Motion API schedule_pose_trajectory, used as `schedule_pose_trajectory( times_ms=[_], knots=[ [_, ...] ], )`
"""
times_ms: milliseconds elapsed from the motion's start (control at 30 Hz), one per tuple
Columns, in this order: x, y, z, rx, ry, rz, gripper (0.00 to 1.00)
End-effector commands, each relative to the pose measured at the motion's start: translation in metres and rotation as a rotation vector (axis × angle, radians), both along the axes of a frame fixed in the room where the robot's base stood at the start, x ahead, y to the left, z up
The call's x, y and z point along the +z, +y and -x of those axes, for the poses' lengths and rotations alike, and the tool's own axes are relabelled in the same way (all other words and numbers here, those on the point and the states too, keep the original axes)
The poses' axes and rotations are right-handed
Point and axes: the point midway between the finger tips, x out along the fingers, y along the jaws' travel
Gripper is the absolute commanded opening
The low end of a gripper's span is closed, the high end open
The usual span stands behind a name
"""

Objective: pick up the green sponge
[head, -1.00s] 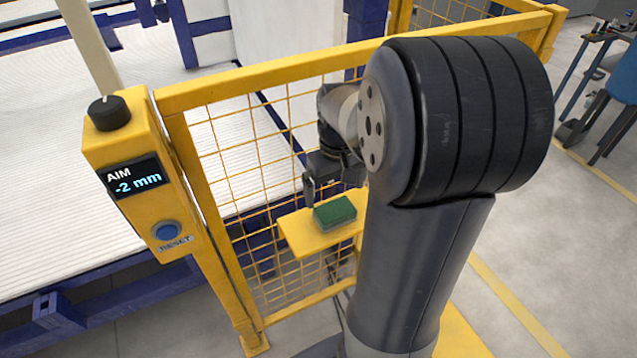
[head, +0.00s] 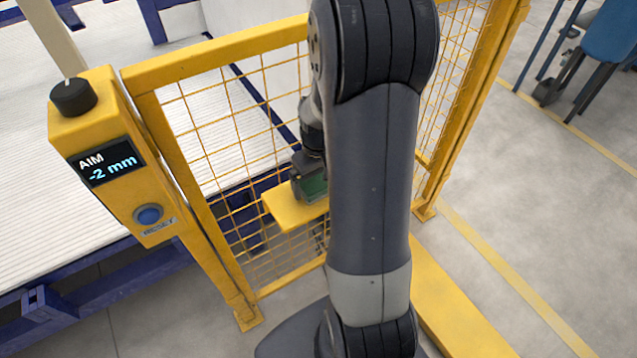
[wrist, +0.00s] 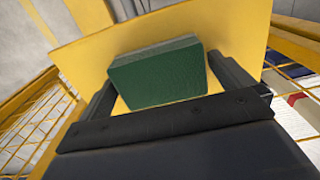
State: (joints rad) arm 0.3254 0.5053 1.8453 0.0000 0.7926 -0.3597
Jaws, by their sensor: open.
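The green sponge (wrist: 158,78) lies on a small yellow shelf (wrist: 232,35) with its green face showing. In the wrist view my gripper (wrist: 160,80) is open, with one dark finger on each side of the sponge and a visible gap to each. In the head view my gripper (head: 308,180) is down at the shelf (head: 286,211), over the sponge (head: 313,187), which shows only in part between the fingers. My arm hides the right part of the shelf.
A yellow mesh fence (head: 215,125) stands right behind the shelf. A yellow post (head: 125,165) with a black knob, a display reading "AIM -2 mm" and a blue reset button stands to the left. Open grey floor (head: 500,215) lies to the right.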

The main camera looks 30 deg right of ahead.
Motion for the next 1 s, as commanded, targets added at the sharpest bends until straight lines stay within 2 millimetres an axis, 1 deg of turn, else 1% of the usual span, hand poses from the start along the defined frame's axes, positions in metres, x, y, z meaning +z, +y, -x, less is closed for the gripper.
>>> schedule_pose_trajectory(
  times_ms=[100,267,367,700,733,900,1000],
  knots=[
    [-0.0045,0.0,-0.0003,0.0,-0.002,0.001,1.0],
    [-0.0045,0.0,-0.0004,0.0,-0.002,0.001,1.0],
    [-0.0044,0.0,-0.0003,0.0,-0.002,0.001,0.93],
    [-0.0042,0.0,-0.0004,0.0,-0.002,0.001,0.66],
    [-0.0041,0.0,-0.0004,0.0,-0.002,0.001,0.64],
    [-0.004,0.0,-0.0004,0.0,-0.002,0.001,0.64],
    [-0.0004,-0.0002,-0.0007,0.0,-0.003,0.001,0.64]
  ],
)
